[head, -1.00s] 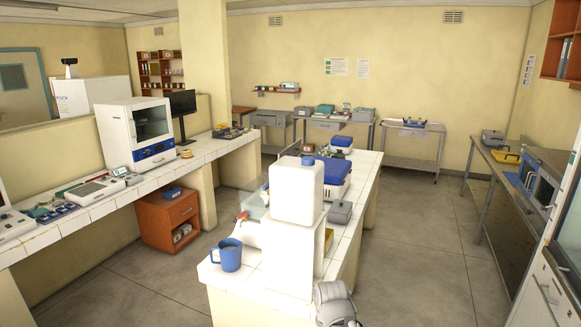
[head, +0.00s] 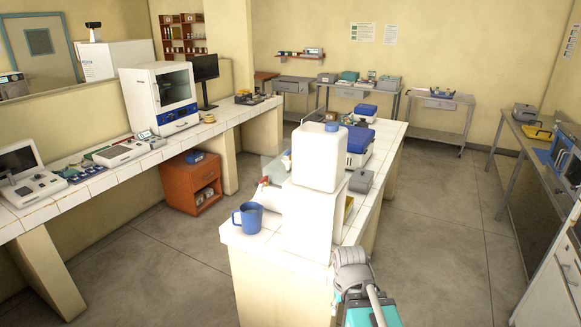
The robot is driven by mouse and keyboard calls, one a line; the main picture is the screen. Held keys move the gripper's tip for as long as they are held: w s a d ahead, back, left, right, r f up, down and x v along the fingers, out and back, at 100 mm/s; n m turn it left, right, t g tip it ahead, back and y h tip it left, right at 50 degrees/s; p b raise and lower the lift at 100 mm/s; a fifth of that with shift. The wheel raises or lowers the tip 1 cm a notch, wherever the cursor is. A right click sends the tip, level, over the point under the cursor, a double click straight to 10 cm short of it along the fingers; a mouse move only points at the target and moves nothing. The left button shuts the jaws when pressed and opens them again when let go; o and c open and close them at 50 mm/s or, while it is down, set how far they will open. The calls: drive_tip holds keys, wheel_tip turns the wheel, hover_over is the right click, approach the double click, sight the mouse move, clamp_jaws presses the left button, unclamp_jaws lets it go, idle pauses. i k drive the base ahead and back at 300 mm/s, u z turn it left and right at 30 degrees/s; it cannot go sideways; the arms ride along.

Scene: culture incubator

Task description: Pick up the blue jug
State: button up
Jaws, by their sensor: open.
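The blue jug (head: 250,218) stands upright on the near left corner of the white-tiled island bench (head: 262,250). Its handle points left and its top is open. A white container (head: 320,160) with a blue cap stands on a white block (head: 308,222) just right of the jug. Part of my arm shows at the bottom, right of the bench end and apart from the jug. My gripper's fingers are not visible.
A blue-lidded device (head: 358,140) and a grey box (head: 361,181) sit farther back on the island. A tiled wall bench with a white incubator (head: 162,98) runs along the left. An orange drawer cabinet (head: 190,185) stands below it. Floor is clear either side of the island.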

sight(252, 212)
drive_tip(key=u, duration=1.85)
drive_tip(key=i, duration=1.55)
drive_tip(key=u, duration=0.05)
